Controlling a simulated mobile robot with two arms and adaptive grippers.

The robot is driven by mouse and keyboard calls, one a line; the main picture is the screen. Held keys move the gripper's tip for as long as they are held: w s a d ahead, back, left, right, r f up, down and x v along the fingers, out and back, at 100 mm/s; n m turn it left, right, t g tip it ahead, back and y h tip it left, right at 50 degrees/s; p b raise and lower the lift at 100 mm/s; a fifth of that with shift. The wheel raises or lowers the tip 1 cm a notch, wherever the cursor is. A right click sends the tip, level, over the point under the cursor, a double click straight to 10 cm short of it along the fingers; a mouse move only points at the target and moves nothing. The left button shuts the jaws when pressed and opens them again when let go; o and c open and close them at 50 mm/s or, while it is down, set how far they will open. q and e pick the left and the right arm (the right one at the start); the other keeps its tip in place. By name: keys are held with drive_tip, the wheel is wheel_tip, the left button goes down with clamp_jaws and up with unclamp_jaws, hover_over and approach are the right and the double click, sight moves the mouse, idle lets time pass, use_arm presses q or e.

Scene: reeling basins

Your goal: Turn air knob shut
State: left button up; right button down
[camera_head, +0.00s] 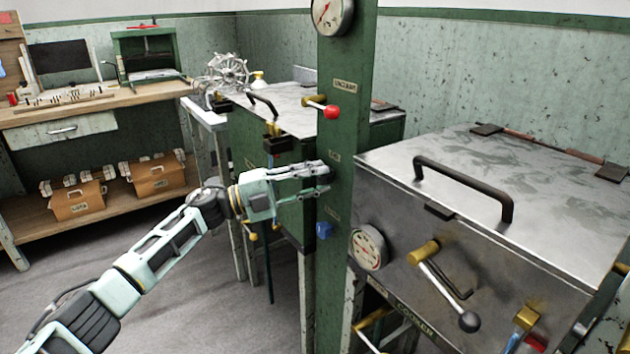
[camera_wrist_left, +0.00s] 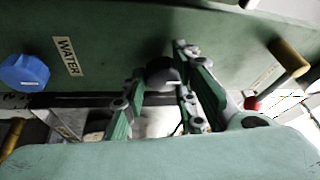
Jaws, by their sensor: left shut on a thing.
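The air knob shows in the left wrist view as a dark grey round knob (camera_wrist_left: 163,74) on the green post (camera_head: 346,130). My left gripper (camera_head: 326,179) reaches the post from the left, just below a small label. In the left wrist view its green fingers (camera_wrist_left: 158,66) stand on either side of the knob and are shut on it. I cannot tell how far the knob is turned. My right gripper is not in view.
A blue knob (camera_head: 323,230) labelled WATER sits lower on the post, and a red-ended lever (camera_head: 331,112) above. A metal basin with a lid handle (camera_head: 464,188), dial (camera_head: 368,248) and ball-ended lever (camera_head: 468,321) stands right. Another basin (camera_head: 290,110) stands behind the post.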

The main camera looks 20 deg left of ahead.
use_arm(q)
drive_tip(key=shift+s+d+f+m+g, duration=0.1)
drive_tip(key=shift+d+f+m+g, duration=0.1)
drive_tip(key=shift+f+m+g, duration=0.35)
drive_tip(key=shift+r, duration=0.1)
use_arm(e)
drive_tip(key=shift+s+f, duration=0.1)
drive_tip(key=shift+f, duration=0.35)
use_arm(q)
drive_tip(key=shift+m, duration=0.25)
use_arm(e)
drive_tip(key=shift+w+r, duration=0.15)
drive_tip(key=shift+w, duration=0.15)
use_arm(q)
drive_tip(key=o, duration=1)
drive_tip(key=shift+r, duration=0.1)
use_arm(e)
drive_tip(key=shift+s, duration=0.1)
use_arm(q)
drive_tip(key=shift+a+r, duration=0.15)
drive_tip(key=shift+r, duration=0.05)
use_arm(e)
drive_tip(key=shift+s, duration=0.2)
use_arm(q)
drive_tip(key=v, duration=1.2)
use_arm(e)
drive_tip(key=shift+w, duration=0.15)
